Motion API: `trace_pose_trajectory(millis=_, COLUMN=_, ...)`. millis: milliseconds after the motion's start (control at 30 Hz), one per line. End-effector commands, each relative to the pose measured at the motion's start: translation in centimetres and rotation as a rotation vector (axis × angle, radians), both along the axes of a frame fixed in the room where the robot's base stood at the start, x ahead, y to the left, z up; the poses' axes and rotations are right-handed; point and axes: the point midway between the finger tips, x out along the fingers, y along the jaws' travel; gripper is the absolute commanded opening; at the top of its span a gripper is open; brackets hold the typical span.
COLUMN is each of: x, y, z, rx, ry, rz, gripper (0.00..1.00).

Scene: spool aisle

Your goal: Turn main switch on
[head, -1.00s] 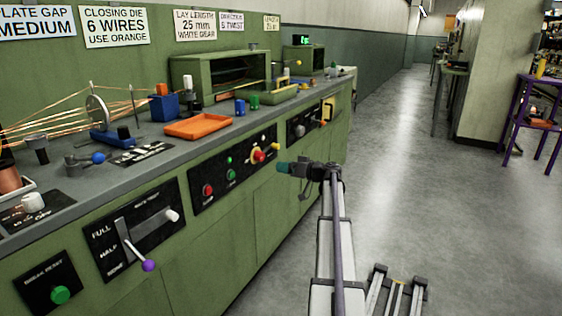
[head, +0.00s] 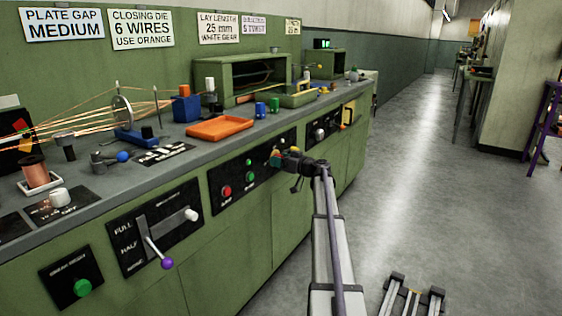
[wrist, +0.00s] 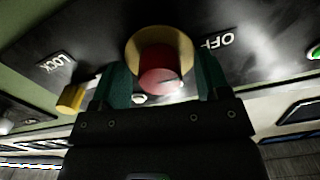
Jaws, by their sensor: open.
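The main switch is a red knob (wrist: 158,75) on a yellow round base (wrist: 180,42), in the wrist view. It is mounted on a black panel with the label OFF (wrist: 217,40) beside it and LOCK (wrist: 57,64) farther left. My gripper (wrist: 162,85) is open, with a teal finger on each side of the knob. Whether the fingers touch it is not clear. In the head view my gripper (head: 277,158) is at the right part of the black panel (head: 226,205) and mostly hides the switch.
A red button (head: 226,191) and green buttons sit left of the switch. A lever with a purple ball (head: 167,263) juts out from the lower left panel. A yellow tab (wrist: 70,98) is beside the knob.

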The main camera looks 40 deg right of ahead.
Motion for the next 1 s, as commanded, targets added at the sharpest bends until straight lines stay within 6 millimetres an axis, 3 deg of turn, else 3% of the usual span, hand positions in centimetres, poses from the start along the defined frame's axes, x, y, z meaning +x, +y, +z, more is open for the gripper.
trace_pose_trajectory(millis=200, x=0.01, y=0.01, z=0.00, rx=0.000, ry=0.000, rz=0.000, gripper=0.67)
trace_pose_trajectory(millis=700, x=-0.03, y=0.00, z=-0.01, rx=0.000, ry=0.000, rz=0.000, gripper=0.20)
trace_pose_trajectory(millis=1000, x=-0.04, y=0.00, z=-0.01, rx=0.030, ry=0.011, rz=0.000, gripper=0.20)
